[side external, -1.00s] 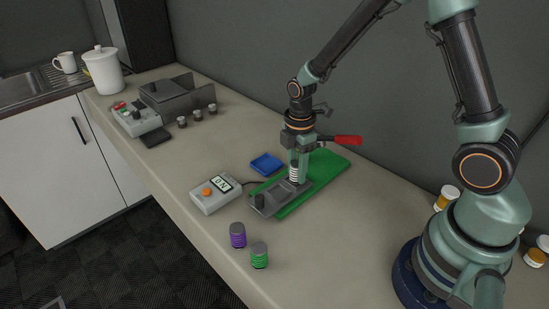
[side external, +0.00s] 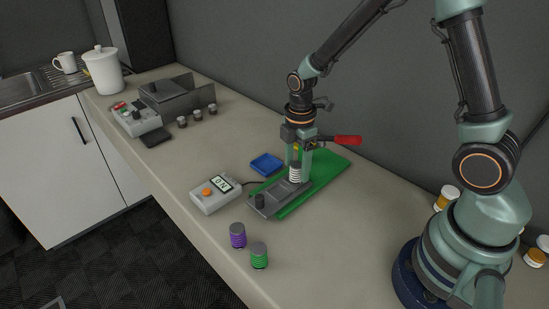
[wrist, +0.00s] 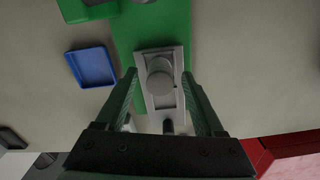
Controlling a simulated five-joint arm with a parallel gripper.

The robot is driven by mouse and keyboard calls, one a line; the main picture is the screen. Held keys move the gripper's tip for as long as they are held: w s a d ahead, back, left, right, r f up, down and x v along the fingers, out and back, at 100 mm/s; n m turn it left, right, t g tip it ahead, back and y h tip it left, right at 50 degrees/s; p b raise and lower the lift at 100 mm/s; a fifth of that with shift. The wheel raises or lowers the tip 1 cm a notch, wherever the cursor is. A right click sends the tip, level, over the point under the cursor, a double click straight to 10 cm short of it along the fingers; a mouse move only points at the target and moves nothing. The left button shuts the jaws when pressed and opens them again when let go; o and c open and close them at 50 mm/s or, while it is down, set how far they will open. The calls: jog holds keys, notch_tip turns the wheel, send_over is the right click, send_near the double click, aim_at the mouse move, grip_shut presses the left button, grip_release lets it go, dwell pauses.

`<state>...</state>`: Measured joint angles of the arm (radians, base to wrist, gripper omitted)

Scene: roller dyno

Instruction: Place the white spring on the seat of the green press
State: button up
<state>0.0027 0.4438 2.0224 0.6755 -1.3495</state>
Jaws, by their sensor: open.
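The white spring (side external: 295,173) with a grey cap stands upright on the grey bed of the green press (side external: 325,172). In the wrist view its round grey cap (wrist: 160,82) shows on the grey bed (wrist: 152,56), between my fingers. I cannot tell whether it sits exactly in the seat. My gripper (side external: 300,172) is open, its fingers apart on either side of the spring. In the wrist view the gripper (wrist: 160,92) shows gaps between both fingers and the spring. The press's red handle (side external: 346,140) sticks out to the right behind the gripper.
A purple spring (side external: 237,236) and a green spring (side external: 259,256) stand at the counter's front. A grey meter box (side external: 216,194) and a blue tray (side external: 266,163) are left of the press. A second device (side external: 137,119) and several small capped pieces stand further back left.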

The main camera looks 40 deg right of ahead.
notch_tip(320, 180, up, 11)
notch_tip(320, 180, up, 5)
jog(key=m+t, duration=0.2)
jog(key=m, duration=0.4)
send_over(306, 188)
jog(key=s+r+m+t, duration=0.3)
jog(key=s+m, duration=0.3)
jog(key=m, duration=0.3)
jog(key=shift+r+t, duration=0.3)
jog(key=shift+r, duration=0.1)
